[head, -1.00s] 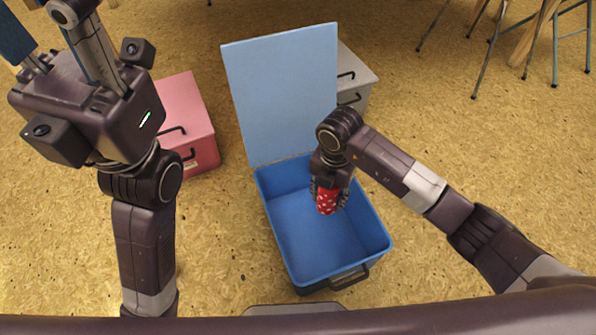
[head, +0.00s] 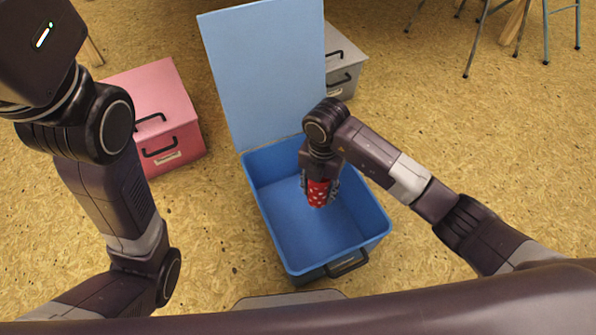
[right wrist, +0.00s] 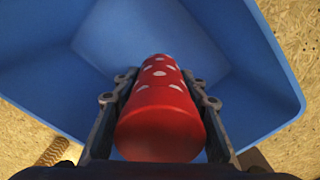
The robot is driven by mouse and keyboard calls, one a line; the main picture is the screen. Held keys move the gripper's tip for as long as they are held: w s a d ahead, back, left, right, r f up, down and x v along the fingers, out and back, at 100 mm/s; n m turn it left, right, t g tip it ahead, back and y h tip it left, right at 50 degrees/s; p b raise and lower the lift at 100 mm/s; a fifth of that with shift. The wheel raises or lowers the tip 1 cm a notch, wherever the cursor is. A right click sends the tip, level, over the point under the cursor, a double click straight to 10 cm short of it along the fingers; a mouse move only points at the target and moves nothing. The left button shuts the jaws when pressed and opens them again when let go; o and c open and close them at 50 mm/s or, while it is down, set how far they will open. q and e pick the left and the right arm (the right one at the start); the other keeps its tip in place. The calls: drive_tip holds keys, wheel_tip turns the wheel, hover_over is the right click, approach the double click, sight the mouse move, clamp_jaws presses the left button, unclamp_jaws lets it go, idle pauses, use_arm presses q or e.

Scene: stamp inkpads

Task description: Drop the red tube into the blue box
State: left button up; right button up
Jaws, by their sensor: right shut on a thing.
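The blue box (head: 290,228) stands on the floor in the middle of the head view, its lid (head: 265,75) raised upright at the back. My right gripper (head: 319,192) is over the right part of the box opening, pointing down. It is shut on the red tube (head: 318,195), which has white spots. In the right wrist view the red tube (right wrist: 160,115) lies between the two fingers, with the blue box interior (right wrist: 230,50) behind it. My left arm is at the left of the head view; its gripper is out of the picture.
A closed pink box (head: 150,95) stands left of the blue box. A grey box (head: 343,75) stands behind the raised lid at right. Metal stool legs (head: 490,35) are at the top right. The speckled floor (head: 470,140) between is clear.

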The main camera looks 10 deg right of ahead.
drive_tip(key=o, duration=1.3)
wheel_tip(320, 180, up, 12)
